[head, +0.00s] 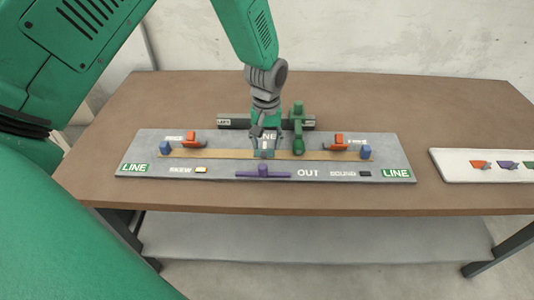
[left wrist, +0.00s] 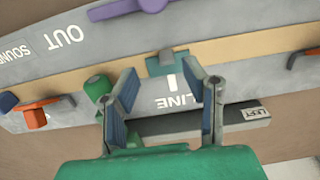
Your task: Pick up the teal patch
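The teal patch (left wrist: 167,63) is a small grey-teal piece on the tan strip (left wrist: 230,47) of the grey board. In the head view the teal patch (head: 264,154) sits near the middle of the strip, just below my gripper. My left gripper (head: 265,138) points down over the board. In the left wrist view its two fingers (left wrist: 164,82) are spread, with nothing between them. The patch shows just beyond the fingertips, roughly centred between them. I cannot tell the exact height of the fingertips above it. My right gripper is not in view.
A green lever (head: 298,137) stands just right of my gripper. A dark bar (head: 236,122) lies behind. Orange clips (head: 190,140), blue blocks (head: 365,152) and a purple handle (head: 263,172) are on the board. A white tray (head: 450,166) with coloured pieces lies at right.

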